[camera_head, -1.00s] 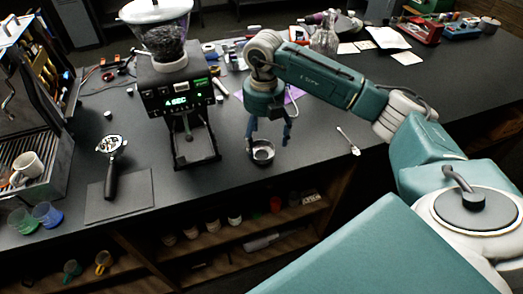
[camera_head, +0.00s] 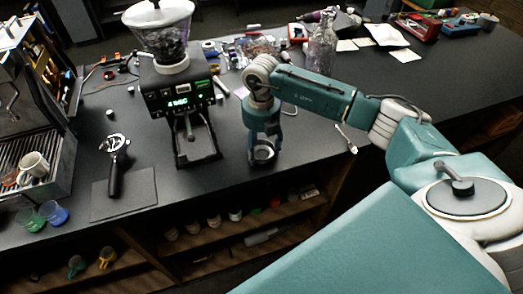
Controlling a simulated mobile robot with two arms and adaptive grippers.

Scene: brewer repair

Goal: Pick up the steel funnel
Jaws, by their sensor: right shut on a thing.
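The steel funnel (camera_head: 264,153) is a small round metal piece near the counter's front edge, right of the coffee grinder. My right gripper (camera_head: 264,147) reaches down over it from above and is shut on it, with its fingers around the funnel. The funnel is at about counter height; I cannot tell whether it still touches the surface. Part of it is hidden by the fingers. My left gripper is not in view.
The black grinder (camera_head: 181,100) stands just left of my right gripper. A portafilter (camera_head: 115,165) lies partly on a dark mat (camera_head: 137,197) at the left. A spoon (camera_head: 347,140) lies to the right. A glass bottle (camera_head: 321,55) stands behind my right arm.

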